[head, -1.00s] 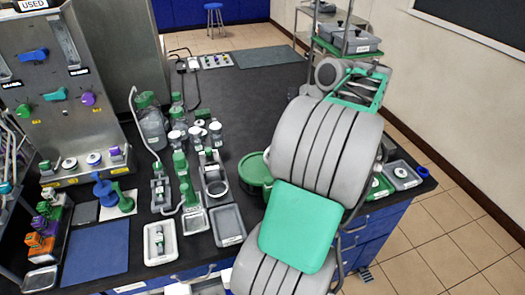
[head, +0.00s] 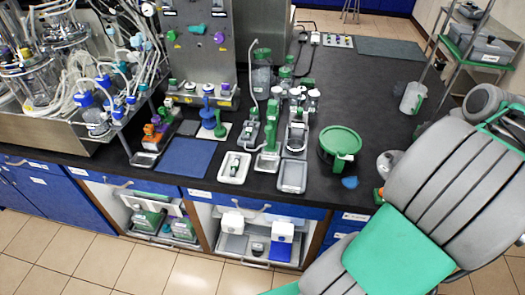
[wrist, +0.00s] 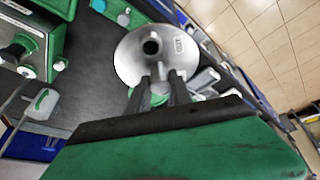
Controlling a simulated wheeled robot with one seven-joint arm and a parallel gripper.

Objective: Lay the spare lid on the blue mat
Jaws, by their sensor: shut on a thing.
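The spare lid looks like a round silvery metal disc (wrist: 142,50) with a dark hole, a small label and a short post. In the wrist view my gripper (wrist: 161,82) is shut on its post, and the disc is just beyond the fingertips. The blue mat (head: 186,158) lies flat and bare near the bench's front edge, left of centre, well away from my arm.
Right of the mat stand a white tray (head: 234,168), a grey tray (head: 292,177) and a green-lidded tub (head: 340,143). Bioreactor vessels (head: 45,70) with tubing stand at the left.

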